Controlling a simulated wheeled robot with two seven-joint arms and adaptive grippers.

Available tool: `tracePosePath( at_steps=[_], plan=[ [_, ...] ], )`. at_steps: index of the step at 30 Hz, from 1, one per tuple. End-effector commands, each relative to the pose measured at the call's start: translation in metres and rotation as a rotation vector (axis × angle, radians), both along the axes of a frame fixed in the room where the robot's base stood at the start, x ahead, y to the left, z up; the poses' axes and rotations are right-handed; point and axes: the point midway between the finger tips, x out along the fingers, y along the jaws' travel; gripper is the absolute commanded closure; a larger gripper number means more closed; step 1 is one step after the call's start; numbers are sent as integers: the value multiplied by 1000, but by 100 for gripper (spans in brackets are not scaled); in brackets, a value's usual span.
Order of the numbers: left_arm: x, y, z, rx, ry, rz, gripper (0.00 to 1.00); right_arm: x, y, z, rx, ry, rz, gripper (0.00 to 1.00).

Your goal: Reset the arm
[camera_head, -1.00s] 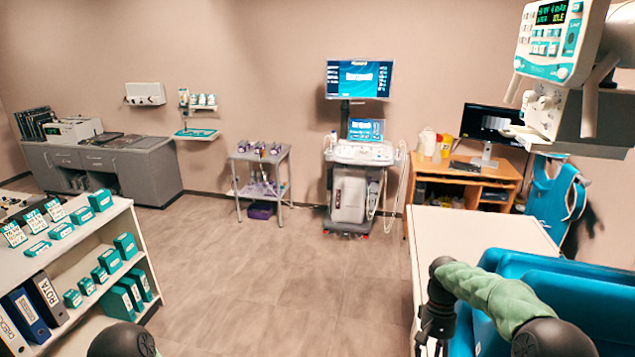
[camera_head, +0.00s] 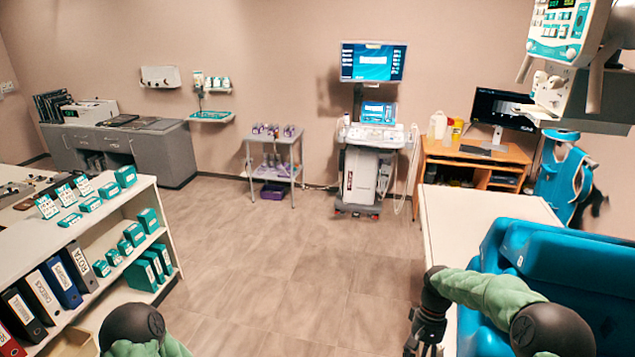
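My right arm (camera_head: 490,293) comes in from the lower right in a green sleeve with black joints. It bends at the elbow and its black gripper (camera_head: 424,338) points down at the bottom edge, in front of the white table. The fingertips are cut off or too dark to tell open from shut. My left arm (camera_head: 135,330) shows only as a black joint and a bit of green sleeve at the bottom left. The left gripper is out of the frame.
A white shelf (camera_head: 118,208) with binders and teal boxes stands close on the left. A white-topped table (camera_head: 470,215) and blue padded seats (camera_head: 560,270) are close on the right. An ultrasound cart (camera_head: 362,180) and a grey trolley (camera_head: 272,160) stand at the back. The middle floor (camera_head: 290,260) is clear.

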Motion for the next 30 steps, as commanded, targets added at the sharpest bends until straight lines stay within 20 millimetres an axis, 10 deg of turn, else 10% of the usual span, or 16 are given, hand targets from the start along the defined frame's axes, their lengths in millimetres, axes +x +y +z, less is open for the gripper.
tracePosePath(
  at_steps=[8,18,30],
  plan=[
    [0,0,-8,0,1,1,9,-20,43,-76,78,-61,24,48],
    [0,0,-23,0,1,1,9,-99,125,-194,197,-198,3,48],
    [-1,0,-37,0,1,1,9,-203,167,-244,202,-331,-59,48]
  ],
)
